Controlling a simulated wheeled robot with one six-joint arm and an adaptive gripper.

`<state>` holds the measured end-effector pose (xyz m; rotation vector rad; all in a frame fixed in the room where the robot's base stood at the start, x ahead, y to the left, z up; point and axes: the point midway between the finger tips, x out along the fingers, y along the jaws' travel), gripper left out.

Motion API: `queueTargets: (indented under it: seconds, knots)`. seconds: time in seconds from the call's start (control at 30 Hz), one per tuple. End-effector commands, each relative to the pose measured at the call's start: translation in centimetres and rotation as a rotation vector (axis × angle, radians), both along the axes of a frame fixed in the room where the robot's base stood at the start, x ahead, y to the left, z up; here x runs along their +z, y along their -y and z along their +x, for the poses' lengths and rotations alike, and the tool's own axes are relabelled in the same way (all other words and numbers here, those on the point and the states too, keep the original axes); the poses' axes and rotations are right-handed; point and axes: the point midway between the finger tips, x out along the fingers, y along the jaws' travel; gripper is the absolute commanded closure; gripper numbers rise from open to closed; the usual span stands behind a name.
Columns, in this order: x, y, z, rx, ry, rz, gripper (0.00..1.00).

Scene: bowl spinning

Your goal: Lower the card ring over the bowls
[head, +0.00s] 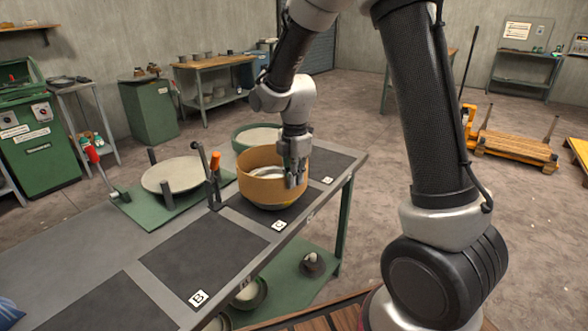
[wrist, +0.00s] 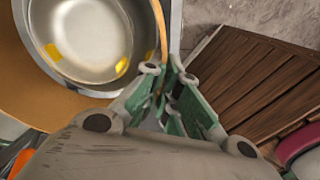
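The card ring (head: 258,190) is a tan band at mat C on the bench. It surrounds a silver metal bowl (head: 265,173), whose inside shows within the ring. A bit of bowl with yellow shows below the ring's lower edge, so the ring's edge appears above the mat. In the wrist view the bowl (wrist: 85,45) has yellow patches, and the ring (wrist: 30,85) curves around it. My gripper (head: 294,180) is at the ring's right front wall. In the wrist view its fingers (wrist: 166,75) appear closed on that wall. How many bowls are stacked is hidden.
A toggle clamp with an orange handle (head: 215,170) stands left of the ring, beside a round disc (head: 172,175) on a green plate. A green-rimmed round container (head: 242,134) is behind. Mat B (head: 203,255) is bare. The bench's front edge is close to the ring.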

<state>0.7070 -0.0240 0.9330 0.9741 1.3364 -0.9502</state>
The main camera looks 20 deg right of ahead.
Motion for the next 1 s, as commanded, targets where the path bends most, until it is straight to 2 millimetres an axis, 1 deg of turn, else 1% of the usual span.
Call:
queueTargets:
  seconds: [0.1,0.3,0.5,0.7,0.93,1.0]
  knots:
    - [-1.3,0.0,0.0,0.0,-0.003,-0.001,1.0]
    - [-3.1,0.0,-0.1,0.0,-0.003,-0.001,1.0]
    - [-4.3,0.0,0.0,0.0,-0.001,0.0,1.0]
    - [-4.7,0.0,0.0,0.0,0.0,0.0,1.0]
    - [-4.7,0.0,0.0,0.0,0.0,0.0,1.0]
    - [-4.7,0.0,0.0,0.0,0.0,0.0,0.85]
